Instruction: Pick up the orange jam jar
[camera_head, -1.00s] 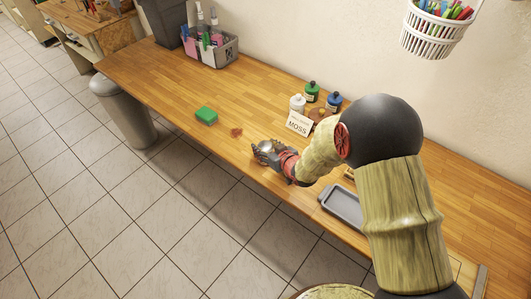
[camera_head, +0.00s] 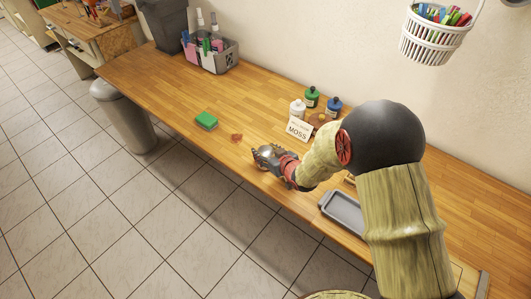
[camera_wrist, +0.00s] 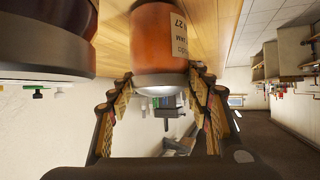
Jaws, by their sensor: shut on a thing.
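The orange jam jar (camera_wrist: 163,38) has a pale label with dark print and a silver lid. In the wrist view it sits between the two fingers of my gripper (camera_wrist: 160,88), which are shut on it near the lid. In the head view my gripper (camera_head: 262,154) is low at the front edge of the wooden counter (camera_head: 165,92), and its fingers hide most of the jar. I cannot tell whether the jar touches the counter.
A dark jar (camera_wrist: 48,28) is close beside the held one in the wrist view. A green sponge (camera_head: 206,120) and a small red-brown thing (camera_head: 236,137) lie left of my gripper. A MOSS sign (camera_head: 298,128), bottles (camera_head: 311,96) and a grey tray (camera_head: 343,212) are near.

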